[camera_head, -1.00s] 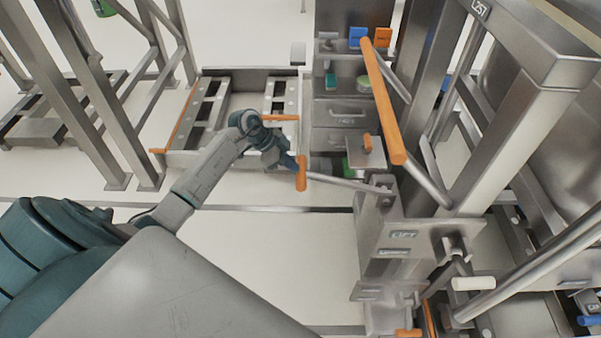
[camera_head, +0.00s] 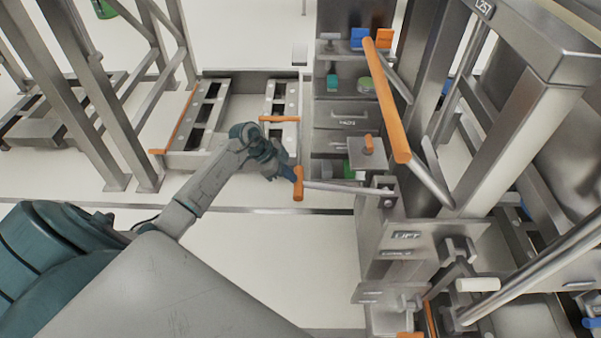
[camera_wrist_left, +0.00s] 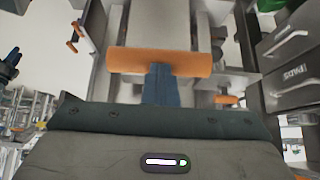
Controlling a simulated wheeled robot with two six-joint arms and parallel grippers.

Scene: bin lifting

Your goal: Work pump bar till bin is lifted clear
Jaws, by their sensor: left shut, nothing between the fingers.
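A metal bar (camera_head: 335,187) with an orange cross grip (camera_head: 298,184) at its end sticks out left from a steel housing marked LIFT (camera_head: 405,237); I take it for the pump bar. My left gripper (camera_head: 290,174) is at this grip, its blue fingers shut with nothing between them. In the left wrist view the orange grip (camera_wrist_left: 160,61) lies across the tips of the shut fingers (camera_wrist_left: 160,76), touching or very close. The right gripper is out of view. I cannot clearly make out the bin.
A larger orange-gripped lever (camera_head: 386,100) rises beside the tall steel frame (camera_head: 490,130). Behind my gripper are a low steel tray frame (camera_head: 190,160) with orange handles and a drawer unit (camera_head: 340,113).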

